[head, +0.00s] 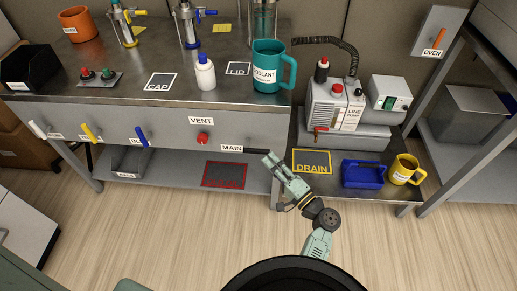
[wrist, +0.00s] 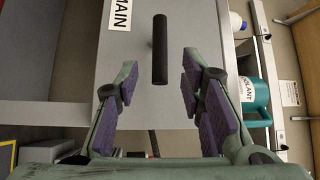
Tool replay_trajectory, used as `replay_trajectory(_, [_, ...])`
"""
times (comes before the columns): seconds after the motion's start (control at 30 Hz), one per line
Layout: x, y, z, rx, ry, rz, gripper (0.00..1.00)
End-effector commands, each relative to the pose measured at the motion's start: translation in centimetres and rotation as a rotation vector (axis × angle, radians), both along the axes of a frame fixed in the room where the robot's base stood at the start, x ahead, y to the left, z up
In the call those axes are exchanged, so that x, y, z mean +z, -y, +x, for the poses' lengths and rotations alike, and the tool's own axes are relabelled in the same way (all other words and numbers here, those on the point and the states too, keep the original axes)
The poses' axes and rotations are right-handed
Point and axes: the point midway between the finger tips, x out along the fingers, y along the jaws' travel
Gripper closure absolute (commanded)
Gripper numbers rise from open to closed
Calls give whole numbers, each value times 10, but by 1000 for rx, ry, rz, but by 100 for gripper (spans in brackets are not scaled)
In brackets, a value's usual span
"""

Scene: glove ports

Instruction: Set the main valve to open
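The main valve is on the front panel of the bench, beside the MAIN label (head: 232,148). Its black handle (head: 256,151) lies about horizontal, pointing right from the label. In the wrist view the handle (wrist: 160,50) is a dark bar beside the same label (wrist: 121,13). My gripper (head: 267,158) is close to the handle's right end. In the wrist view my gripper (wrist: 160,76) is open, with one finger to each side of the handle's line. The handle's near end reaches about level with the fingertips. I see no clear contact.
A red VENT knob (head: 203,138) and white, yellow and blue levers (head: 88,131) are on the same panel. The teal coolant mug (head: 267,75) stands above on the bench. The line pump (head: 337,105), blue tray (head: 362,174) and yellow mug (head: 404,169) are to the right.

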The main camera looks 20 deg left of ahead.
Motion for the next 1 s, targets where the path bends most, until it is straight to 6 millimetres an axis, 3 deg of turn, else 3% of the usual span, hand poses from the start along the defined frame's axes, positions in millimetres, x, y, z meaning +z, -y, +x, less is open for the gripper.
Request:
replay_trajectory(0.2, [8,-36,19,3,1,0,64])
replay_trajectory(0.4, [9,-52,28,2,1,-1,64])
replay_trajectory(0.73, [9,-54,29,0,1,0,64])
replay_trajectory(1.0, [9,-54,29,0,1,0,82])
